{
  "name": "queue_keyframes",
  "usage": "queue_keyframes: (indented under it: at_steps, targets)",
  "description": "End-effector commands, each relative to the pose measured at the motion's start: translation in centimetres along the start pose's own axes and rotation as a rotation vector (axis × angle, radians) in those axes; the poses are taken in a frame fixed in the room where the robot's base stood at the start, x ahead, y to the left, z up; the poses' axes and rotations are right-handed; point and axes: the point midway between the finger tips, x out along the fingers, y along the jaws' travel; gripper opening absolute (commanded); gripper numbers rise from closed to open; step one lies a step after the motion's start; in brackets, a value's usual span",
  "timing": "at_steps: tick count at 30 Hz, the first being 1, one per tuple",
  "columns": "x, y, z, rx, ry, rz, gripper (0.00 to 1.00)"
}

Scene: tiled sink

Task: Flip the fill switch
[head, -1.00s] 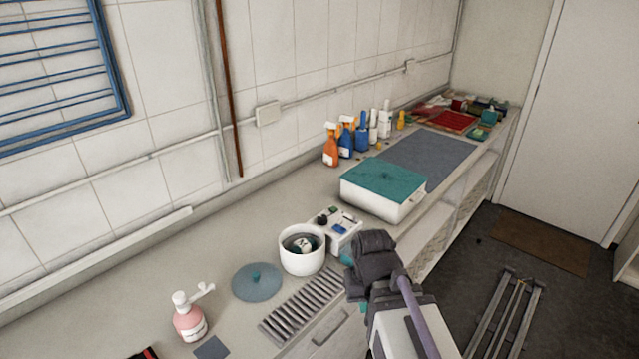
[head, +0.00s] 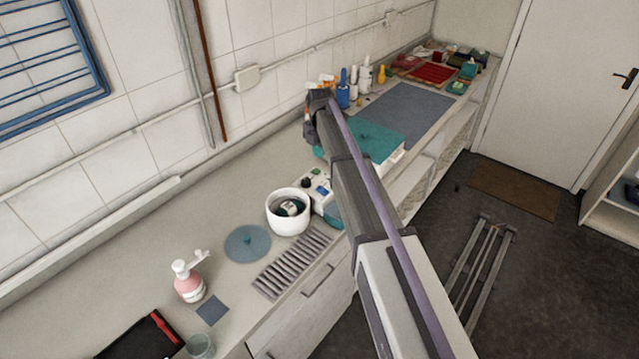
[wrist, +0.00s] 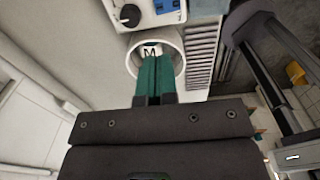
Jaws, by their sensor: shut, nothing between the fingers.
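A small white control box (head: 319,199) stands on the counter behind the white pot (head: 289,227). It has a black knob (head: 305,183) and a blue panel (head: 322,190). I cannot tell which part is the fill switch. In the wrist view, the box (wrist: 152,20) is at the top edge, cut off, with its knob (wrist: 130,15) and blue part (wrist: 166,6) showing. My gripper (wrist: 156,62) has teal fingers, shut and empty, overlapping the pot opening in that view. The pot holds a piece marked M. In the head view, my arm hides most of the gripper.
A white box with a teal lid (head: 375,143) stands behind the control box. Spray bottles line the wall.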

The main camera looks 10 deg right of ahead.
Motion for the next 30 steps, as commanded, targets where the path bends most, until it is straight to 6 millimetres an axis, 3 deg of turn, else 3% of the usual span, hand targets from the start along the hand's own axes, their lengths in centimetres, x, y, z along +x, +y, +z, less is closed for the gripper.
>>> queue_keyframes:
  at_steps: [30]
  targets:
    - [-1.1, -1.5, 0.0, 0.004, 0.000, 0.000, 0.00]
